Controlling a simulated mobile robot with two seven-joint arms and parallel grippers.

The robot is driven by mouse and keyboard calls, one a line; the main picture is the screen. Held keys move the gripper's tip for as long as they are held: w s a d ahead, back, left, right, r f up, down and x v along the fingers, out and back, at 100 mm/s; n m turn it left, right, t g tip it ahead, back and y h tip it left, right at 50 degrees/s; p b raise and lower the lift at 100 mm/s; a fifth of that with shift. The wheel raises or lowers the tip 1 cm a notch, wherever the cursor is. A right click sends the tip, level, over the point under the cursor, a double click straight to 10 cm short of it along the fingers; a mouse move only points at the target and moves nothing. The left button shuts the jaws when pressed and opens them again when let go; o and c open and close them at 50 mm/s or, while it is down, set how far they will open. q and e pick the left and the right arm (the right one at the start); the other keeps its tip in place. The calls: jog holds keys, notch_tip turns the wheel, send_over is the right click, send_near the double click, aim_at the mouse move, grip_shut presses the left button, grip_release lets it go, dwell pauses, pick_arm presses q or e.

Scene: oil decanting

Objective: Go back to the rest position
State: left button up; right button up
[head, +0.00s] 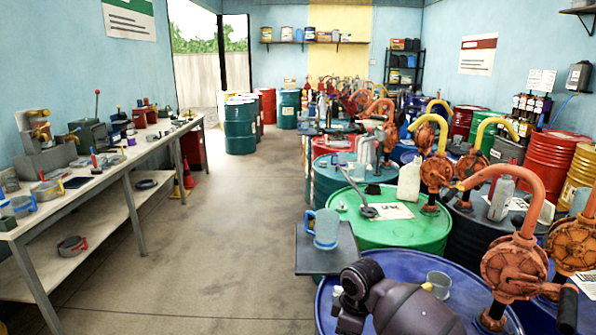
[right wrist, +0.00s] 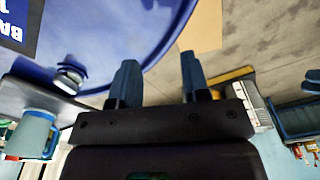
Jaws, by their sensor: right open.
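My right arm enters the head view at the bottom, over the near blue drum (head: 345,262); its gripper is not clearly visible there. In the right wrist view, my right gripper (right wrist: 160,80) has its two blue fingers apart with nothing between them. A blue measuring jug (head: 326,229) stands on a dark side plate (head: 312,262) beside the drum; the jug also shows at the left of the right wrist view (right wrist: 35,133), apart from the fingers. A small metal cup (head: 439,284) is on the blue drum. My left gripper is not in view.
An orange rotary pump (head: 513,266) stands close to my right arm on the blue drum. A green drum (head: 400,232) lies behind, with a white jug (head: 409,180) on it. A workbench (head: 100,187) runs along the left wall. The floor between is clear.

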jog(key=s+f+m+y, duration=0.15)
jog(key=s+f, duration=0.25)
jog(key=s, duration=0.6)
jog(key=s+d+r+m+t+h, duration=0.2)
jog(key=s+d+m, duration=0.5)
jog(key=s, duration=0.5)
jog(key=s+d+r+m+t+h, duration=0.15)
jog(key=s+d+m, duration=0.35)
jog(key=s+d, duration=0.6)
jog(key=w+a+f+t+b, duration=0.1)
jog(key=w+f+t, duration=0.2)
jog(key=f, duration=0.3)
jog(key=w+a+f+n+t+y+b, duration=0.1)
jog(key=w+f+t, duration=0.1)
jog(key=f+t, duration=0.3)
jog(key=shift+w+f, duration=0.4)
jog(key=shift+f, duration=0.4)
jog(key=shift+d, duration=0.1)
